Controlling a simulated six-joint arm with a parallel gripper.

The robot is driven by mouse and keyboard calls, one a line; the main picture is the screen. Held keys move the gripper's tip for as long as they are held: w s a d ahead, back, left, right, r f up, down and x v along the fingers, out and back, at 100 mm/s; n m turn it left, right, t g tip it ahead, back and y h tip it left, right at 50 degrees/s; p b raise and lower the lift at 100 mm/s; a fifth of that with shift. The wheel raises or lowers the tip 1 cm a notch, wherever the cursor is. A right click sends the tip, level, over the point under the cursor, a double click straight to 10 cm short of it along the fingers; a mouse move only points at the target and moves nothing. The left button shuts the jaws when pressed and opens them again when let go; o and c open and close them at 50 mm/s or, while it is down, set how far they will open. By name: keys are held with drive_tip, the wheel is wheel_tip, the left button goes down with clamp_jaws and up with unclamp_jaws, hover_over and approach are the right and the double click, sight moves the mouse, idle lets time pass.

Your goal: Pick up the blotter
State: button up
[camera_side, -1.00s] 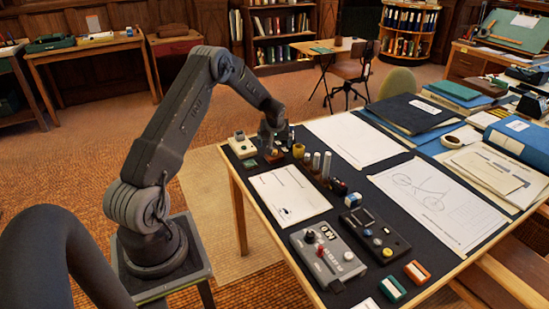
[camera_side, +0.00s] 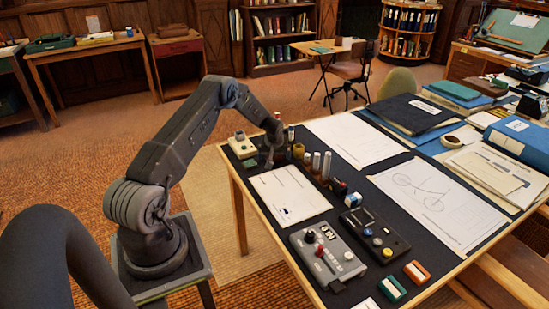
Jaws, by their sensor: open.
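My gripper (camera_side: 270,159) is low over the far left part of the dark-topped table, open, its jaws pointing down. A small brown wooden piece (camera_side: 279,159), which looks like the blotter, is at the jaws and mostly hidden by them. I cannot tell whether the fingers touch it or stand around it.
A white sheet (camera_side: 289,195) lies in front. A grey control box (camera_side: 327,257) is nearer the camera.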

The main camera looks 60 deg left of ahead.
drive_tip(key=c, duration=0.7)
drive_tip(key=shift+r, duration=0.1)
drive_tip(key=shift+r, duration=0.55)
wheel_tip(320, 180, up, 3)
drive_tip(key=shift+f, duration=0.1)
drive_tip(key=s+a+r, duration=0.1)
drive_tip(key=s+r, duration=0.1)
drive_tip(key=s, duration=0.1)
drive_tip(key=s+a+r, duration=0.1)
drive_tip(key=s+r, duration=0.1)
drive_tip(key=s, duration=0.2)
drive_tip(key=s+a+r, duration=0.2)
drive_tip(key=s+r, duration=0.1)
drive_tip(key=s, duration=0.1)
